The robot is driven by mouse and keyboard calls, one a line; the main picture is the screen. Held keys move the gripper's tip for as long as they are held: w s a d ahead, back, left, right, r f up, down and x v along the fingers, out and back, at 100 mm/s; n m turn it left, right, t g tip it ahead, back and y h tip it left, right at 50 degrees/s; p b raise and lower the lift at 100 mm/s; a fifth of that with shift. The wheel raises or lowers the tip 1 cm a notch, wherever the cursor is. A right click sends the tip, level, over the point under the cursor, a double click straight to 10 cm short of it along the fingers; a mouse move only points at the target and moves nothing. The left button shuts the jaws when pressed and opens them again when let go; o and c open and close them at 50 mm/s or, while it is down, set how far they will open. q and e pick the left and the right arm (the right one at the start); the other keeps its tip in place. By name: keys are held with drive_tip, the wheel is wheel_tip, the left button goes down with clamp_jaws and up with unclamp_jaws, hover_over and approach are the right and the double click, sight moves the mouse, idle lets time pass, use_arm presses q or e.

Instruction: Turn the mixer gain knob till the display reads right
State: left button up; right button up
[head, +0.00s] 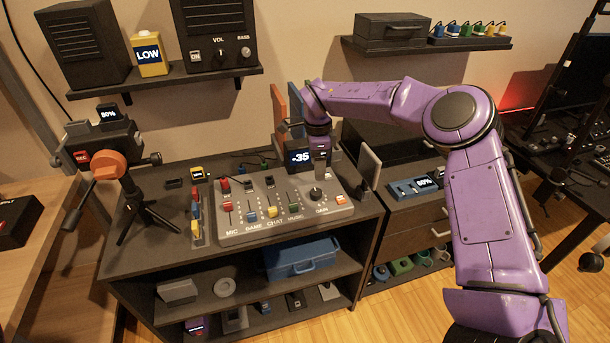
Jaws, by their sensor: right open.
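The grey mixer (262,232) lies on top of the dark cabinet, with a row of coloured sliders labelled MIC, GAME, CHAT and MUSIC. The dark gain knob (317,195) is at its right side, above the GAIN label. The small display (298,157) behind the mixer reads -35. My right gripper (320,168) comes down from the purple arm, just above and behind the knob and beside the display. It is open and appears apart from the knob; its fingertips are small and partly unclear. My left gripper is not in view.
A grey upright panel (370,166) stands right of the mixer. A camera on a tripod (110,150) stands at the left. Speakers (83,45) sit on the wall shelf. Coloured blocks (196,218) line the mixer's left edge.

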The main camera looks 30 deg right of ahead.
sight(315, 190)
drive_tip(key=shift+w+a+f, duration=0.1)
drive_tip(key=shift+w+f, duration=0.35)
drive_tip(key=shift+w, duration=0.3)
drive_tip(key=s+f, duration=0.1)
drive_tip(key=f, duration=0.1)
drive_tip(key=f+p, duration=0.1)
drive_tip(key=f, duration=0.1)
drive_tip(key=s+f+p, duration=0.1)
drive_tip(key=f, duration=0.1)
drive_tip(key=shift+s, duration=0.3)
drive_tip(key=f, duration=0.1)
drive_tip(key=w+f, duration=0.1)
drive_tip(key=shift+w+f, duration=0.3)
drive_tip(key=shift+f, duration=0.1)
drive_tip(key=shift+s+r, duration=0.3)
drive_tip(key=shift+s, duration=0.05)
drive_tip(key=c, duration=0.5)
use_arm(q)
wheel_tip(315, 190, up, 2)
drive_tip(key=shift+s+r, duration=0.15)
use_arm(e)
drive_tip(key=shift+f, duration=0.1)
drive_tip(key=c, duration=0.6)
